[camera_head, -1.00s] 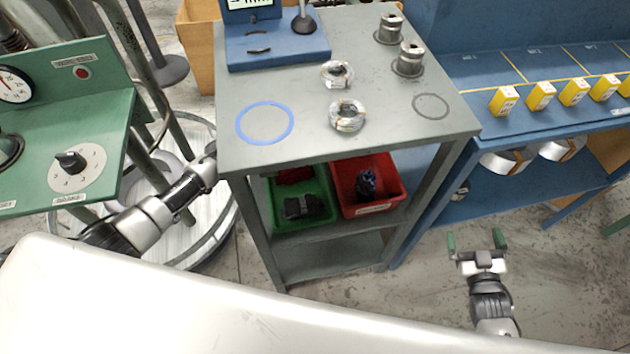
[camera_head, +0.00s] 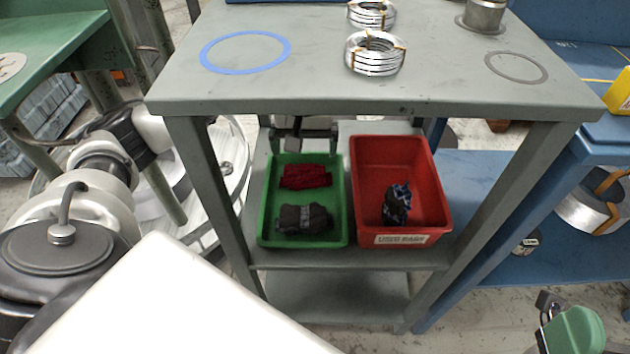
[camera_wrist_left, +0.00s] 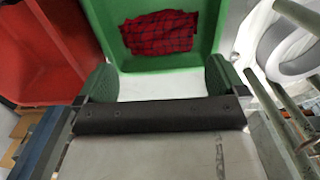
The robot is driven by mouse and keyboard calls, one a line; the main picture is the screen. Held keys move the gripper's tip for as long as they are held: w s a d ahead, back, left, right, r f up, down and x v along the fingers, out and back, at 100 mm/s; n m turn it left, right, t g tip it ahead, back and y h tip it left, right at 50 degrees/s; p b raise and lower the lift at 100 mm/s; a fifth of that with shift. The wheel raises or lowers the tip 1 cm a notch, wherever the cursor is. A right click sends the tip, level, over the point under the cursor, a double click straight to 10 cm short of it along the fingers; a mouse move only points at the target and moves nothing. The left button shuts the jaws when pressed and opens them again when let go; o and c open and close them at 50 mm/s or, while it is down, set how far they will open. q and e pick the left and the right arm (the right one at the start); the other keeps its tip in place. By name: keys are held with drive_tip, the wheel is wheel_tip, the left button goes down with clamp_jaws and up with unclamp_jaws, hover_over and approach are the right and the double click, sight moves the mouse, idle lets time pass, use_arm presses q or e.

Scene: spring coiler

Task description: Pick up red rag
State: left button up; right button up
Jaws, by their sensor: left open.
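The red rag (camera_head: 305,177) lies crumpled in the back half of the green bin (camera_head: 262,222) on the cart's upper shelf. In the left wrist view the rag (camera_wrist_left: 160,32) is red with a dark check pattern. My left gripper (camera_head: 305,137) is at the back edge of the green bin, under the cart top. In its wrist view the two green fingers (camera_wrist_left: 160,80) are wide apart and empty, with the rag beyond them. My right gripper (camera_head: 563,325) is only partly in view at the lower right, away from the bins.
A dark grey rag (camera_head: 304,219) lies in the front of the green bin. A red bin (camera_head: 433,190) labelled for used rags stands beside it with a blue patterned rag (camera_head: 397,203) inside. The cart top (camera_head: 330,95) overhangs the shelf, and cart legs flank it.

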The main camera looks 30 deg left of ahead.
sight(304, 166)
use_arm(q)
drive_tip(key=f+b, duration=0.1)
drive_tip(key=f, duration=0.2)
drive_tip(key=f+b, duration=0.2)
drive_tip(key=f, duration=0.1)
drive_tip(key=shift+s+f, duration=0.2)
drive_tip(key=shift+f, duration=0.2)
drive_tip(key=shift+d, duration=0.1)
drive_tip(key=c, duration=0.7)
drive_tip(key=shift+r, duration=0.15)
